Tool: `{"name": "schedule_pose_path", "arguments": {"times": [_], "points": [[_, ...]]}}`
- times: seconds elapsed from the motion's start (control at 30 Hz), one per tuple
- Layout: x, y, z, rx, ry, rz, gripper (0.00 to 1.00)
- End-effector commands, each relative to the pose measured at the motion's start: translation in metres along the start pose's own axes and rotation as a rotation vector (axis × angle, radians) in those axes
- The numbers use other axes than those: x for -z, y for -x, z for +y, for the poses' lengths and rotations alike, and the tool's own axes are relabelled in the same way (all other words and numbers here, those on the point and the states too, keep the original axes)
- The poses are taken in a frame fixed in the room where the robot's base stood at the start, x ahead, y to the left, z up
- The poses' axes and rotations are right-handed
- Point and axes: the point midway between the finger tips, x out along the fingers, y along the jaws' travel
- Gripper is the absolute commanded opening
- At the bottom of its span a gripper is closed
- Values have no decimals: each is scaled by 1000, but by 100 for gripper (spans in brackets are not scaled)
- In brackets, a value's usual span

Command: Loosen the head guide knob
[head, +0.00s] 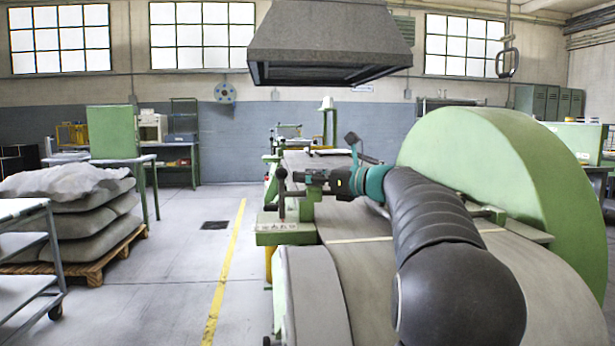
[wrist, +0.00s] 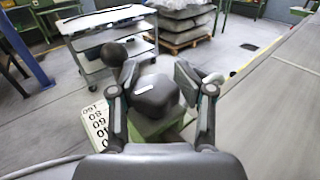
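My gripper (wrist: 157,74) is open, with one finger on each side of the knob. I see no clear squeeze, and contact at the fingers' inner faces is hard to judge. In the head view my gripper (head: 316,178) points left at the green machine's guide post (head: 302,207). There the knob is small and hard to tell from the fingers.
A black ball handle (head: 281,174) stands beside the post and shows left of my gripper in the wrist view (wrist: 113,53). A numbered scale plate (wrist: 97,125) is below it. A large green wheel guard (head: 480,150) stands right of my arm. The left floor has a clear aisle.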

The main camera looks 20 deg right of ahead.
Motion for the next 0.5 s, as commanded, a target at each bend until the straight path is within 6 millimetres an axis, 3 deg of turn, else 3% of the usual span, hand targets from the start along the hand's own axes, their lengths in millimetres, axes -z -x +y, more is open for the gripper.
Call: {"name": "schedule_pose_path", "arguments": {"times": [0.27,0.5], "points": [[-1,0,3,-6,1,-2,47],[-1,32,2,-4,1,-2,47]]}}
